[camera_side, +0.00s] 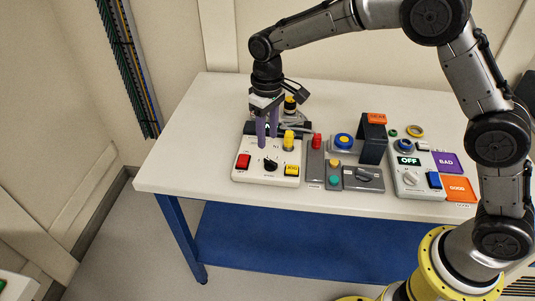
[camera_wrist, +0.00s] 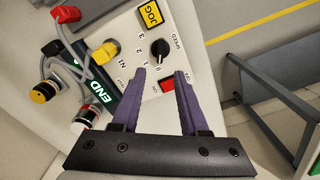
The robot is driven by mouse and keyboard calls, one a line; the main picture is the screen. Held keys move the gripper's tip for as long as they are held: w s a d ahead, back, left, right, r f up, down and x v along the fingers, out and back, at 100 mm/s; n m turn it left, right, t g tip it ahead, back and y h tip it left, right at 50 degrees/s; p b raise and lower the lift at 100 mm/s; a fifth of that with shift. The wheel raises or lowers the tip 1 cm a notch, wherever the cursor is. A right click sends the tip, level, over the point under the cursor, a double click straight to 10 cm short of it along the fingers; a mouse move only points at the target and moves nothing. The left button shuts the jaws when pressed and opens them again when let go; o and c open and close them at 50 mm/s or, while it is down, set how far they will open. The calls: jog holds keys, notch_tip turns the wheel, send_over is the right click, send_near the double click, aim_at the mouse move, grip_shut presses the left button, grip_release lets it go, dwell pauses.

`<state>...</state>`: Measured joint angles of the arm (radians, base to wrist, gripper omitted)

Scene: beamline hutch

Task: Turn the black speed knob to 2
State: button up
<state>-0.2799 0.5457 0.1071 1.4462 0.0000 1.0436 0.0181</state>
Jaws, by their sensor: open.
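The black speed knob (camera_side: 270,163) sits on the white control box (camera_side: 240,176) at the left of the table. In the wrist view the knob (camera_wrist: 160,48) is just beyond my fingertips, with printed scale numbers along its left and lower side and SPEED to its right. A pale pointer mark shows on it, but I cannot tell surely which number it meets. My gripper (camera_side: 268,141) points down above the box, its purple fingers apart and empty. In the wrist view my gripper (camera_wrist: 161,74) frames the knob's near side without visibly touching it.
A red switch (camera_side: 243,161) and a yellow JOG button (camera_side: 291,170) flank the knob. Grey boxes with buttons, a dark upright block (camera_side: 373,142) and a switch box reading OFF (camera_side: 408,160) lie to the right. The table's front left is clear.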

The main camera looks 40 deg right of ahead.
aim_at(267, 159)
notch_tip(267, 159, down, 8)
jog(key=shift+r, duration=0.25)
grip_shut()
dwell(0.3)
